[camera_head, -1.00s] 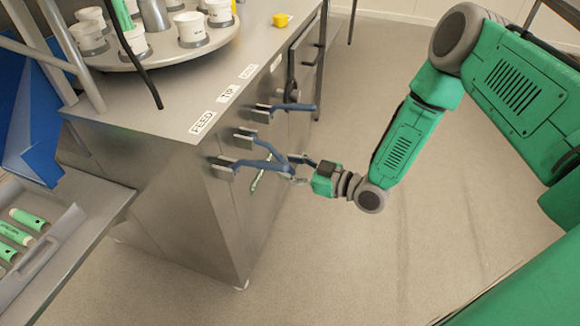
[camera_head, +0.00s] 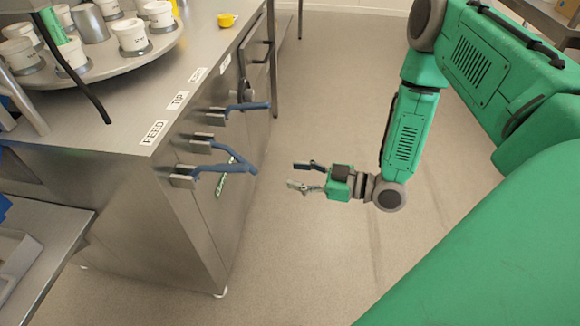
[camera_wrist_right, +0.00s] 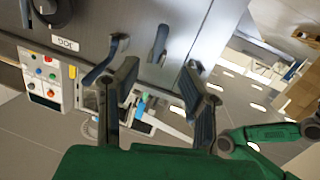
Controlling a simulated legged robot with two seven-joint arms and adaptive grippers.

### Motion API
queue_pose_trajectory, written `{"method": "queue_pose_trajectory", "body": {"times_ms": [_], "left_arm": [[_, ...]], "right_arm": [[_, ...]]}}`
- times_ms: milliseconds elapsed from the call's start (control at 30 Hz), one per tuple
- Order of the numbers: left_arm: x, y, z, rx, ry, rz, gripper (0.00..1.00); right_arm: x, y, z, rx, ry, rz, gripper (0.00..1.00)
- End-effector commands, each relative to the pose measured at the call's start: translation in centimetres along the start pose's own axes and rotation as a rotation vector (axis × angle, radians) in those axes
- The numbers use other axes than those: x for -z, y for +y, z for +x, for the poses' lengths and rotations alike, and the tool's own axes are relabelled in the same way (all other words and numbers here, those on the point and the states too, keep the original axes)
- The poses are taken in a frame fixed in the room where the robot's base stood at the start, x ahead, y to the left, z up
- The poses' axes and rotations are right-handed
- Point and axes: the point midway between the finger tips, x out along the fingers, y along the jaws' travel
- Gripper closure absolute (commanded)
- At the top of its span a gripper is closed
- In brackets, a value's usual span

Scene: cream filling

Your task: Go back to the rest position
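My right gripper (camera_head: 306,175) is in the head view, to the right of the steel cabinet (camera_head: 120,210). Its two fingers are spread and nothing is between them. It is apart from the blue-handled levers on the cabinet side: the nearest lever (camera_head: 215,168), the middle lever (camera_head: 217,150) and the farther lever (camera_head: 237,108). In the right wrist view the fingers of my right gripper (camera_wrist_right: 160,95) also stand apart and empty, with a blue lever (camera_wrist_right: 100,65) beyond them. My left gripper is not in view.
Labels FEED (camera_head: 153,132) and TIP (camera_head: 178,100) sit on the cabinet top. A round turntable (camera_head: 130,68) with white cups stands at the upper left. A yellow object (camera_head: 227,20) lies farther back. The floor (camera_head: 300,260) right of the cabinet is clear.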

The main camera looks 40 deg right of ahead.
Motion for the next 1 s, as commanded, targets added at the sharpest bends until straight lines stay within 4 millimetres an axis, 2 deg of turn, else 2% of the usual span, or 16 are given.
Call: {"method": "queue_pose_trajectory", "body": {"times_ms": [500,567,633,733,867,1000], "left_arm": [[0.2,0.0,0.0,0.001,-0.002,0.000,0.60],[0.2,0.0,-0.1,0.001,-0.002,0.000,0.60],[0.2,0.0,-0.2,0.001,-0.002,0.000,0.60],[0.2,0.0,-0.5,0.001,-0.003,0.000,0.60],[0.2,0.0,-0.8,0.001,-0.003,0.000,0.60],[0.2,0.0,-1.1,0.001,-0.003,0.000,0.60]], "right_arm": [[-0.2,-0.4,0.3,0.004,-0.022,0.012,0.63],[-0.8,-1.2,0.8,0.008,-0.071,0.040,0.63],[-2.0,-2.9,1.4,0.013,-0.180,0.100,0.63],[-4.6,-6.5,1.4,0.008,-0.422,0.219,0.63],[-8.0,-11.6,-2.2,-0.052,-0.796,0.368,0.63],[-9.6,-15.1,-8.4,-0.176,-1.135,0.471,0.63]]}}
